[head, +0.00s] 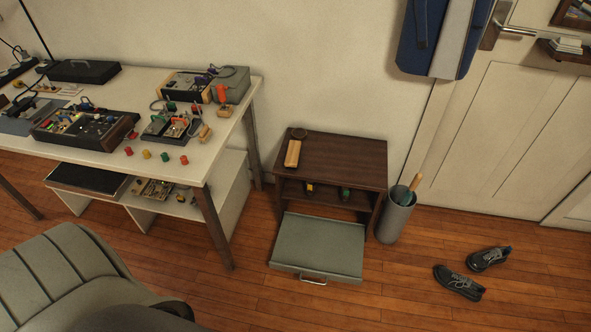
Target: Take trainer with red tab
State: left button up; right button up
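Two dark trainers with pale sole edges lie on the wooden floor at the right of the head view. The nearer trainer (459,284) and the farther trainer (487,260) are side by side and slightly apart, both resting on their soles. The farther one has a small bluish patch near its heel opening. I cannot make out a red tab on either one; the tabs are too small or hidden. Neither of my grippers is in view.
A grey case (320,243) with a handle lies before a low brown cabinet (343,160). A grey bin (397,215) stands beside the cabinet. A white workbench (140,85) and a grey chair (60,275) are at left. A white door (520,130) stands behind the trainers. Floor around them is clear.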

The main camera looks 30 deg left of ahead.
aim_at(464, 286)
jog(key=k+u, duration=0.2)
jog(key=u, duration=0.15)
jog(key=k+u, duration=0.3)
jog(key=i+z, duration=0.1)
jog(key=z, duration=1.1)
jog(key=u, duration=0.25)
jog(key=i+l+u, duration=0.25)
jog(key=u, duration=0.15)
jog(key=i+l+u, duration=0.25)
jog(key=l+u, duration=0.2)
jog(key=i+l+u, duration=0.15)
jog(key=l+u, duration=0.25)
